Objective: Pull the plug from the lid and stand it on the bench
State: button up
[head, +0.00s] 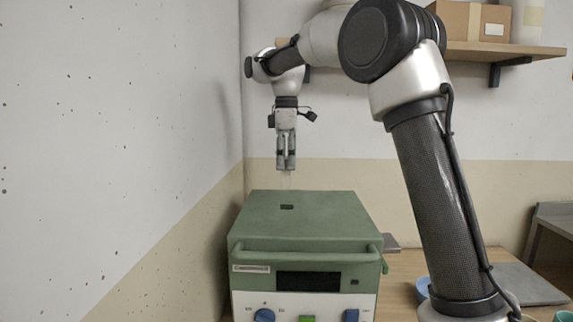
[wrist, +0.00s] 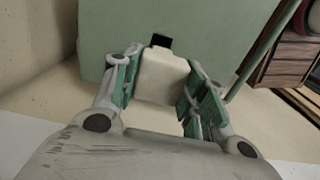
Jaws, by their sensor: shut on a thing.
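My gripper (head: 286,166) points straight down above the green lid (head: 330,205) of the kiln-like box. In the wrist view its green-padded fingers are shut on a pale, block-shaped plug (wrist: 162,76), one finger on each side. The plug's pale lower end (head: 287,181) shows faintly below the fingertips in the head view, clear of the lid. A dark rectangular hole (head: 287,207) lies open in the lid, and it also shows just beyond the plug in the wrist view (wrist: 161,40).
The wooden bench (head: 402,275) shows to the right of the box. A grey plate (head: 525,283) and a blue round thing (head: 423,288) lie there. A speckled wall (head: 120,150) stands close on the left. A shelf (head: 510,50) with a cardboard box (head: 470,21) hangs at upper right.

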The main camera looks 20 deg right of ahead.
jog(key=shift+r, duration=3.4)
jog(key=shift+s, duration=0.1)
